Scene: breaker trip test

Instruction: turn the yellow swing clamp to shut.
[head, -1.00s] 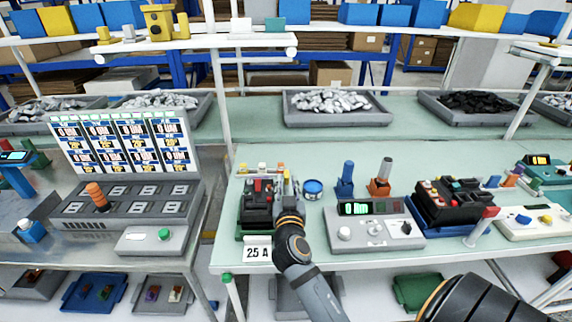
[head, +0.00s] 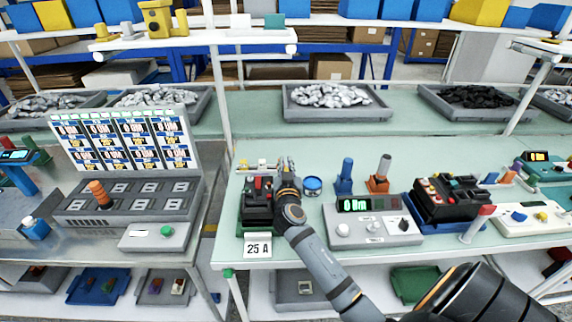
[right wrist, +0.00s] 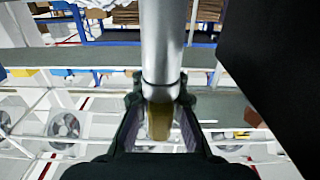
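A black breaker (head: 257,205) with a red part sits in a fixture at the front left of the pale green bench, above a "25 A" card (head: 258,249). My right gripper (head: 286,165) is at the fixture's back right and hides part of it. In the right wrist view its fingers (right wrist: 160,118) are apart, on either side of a grey cylinder (right wrist: 162,50) and a dull yellow piece (right wrist: 159,124), likely the swing clamp. Gaps show beside the yellow piece; contact is unclear. My left gripper is out of view.
A blue round tin (head: 312,187) stands close to the right of my gripper. A grey meter box (head: 372,222), a blue post (head: 346,177) and an orange-based post (head: 380,178) stand further right. Trays of parts (head: 337,118) line the back.

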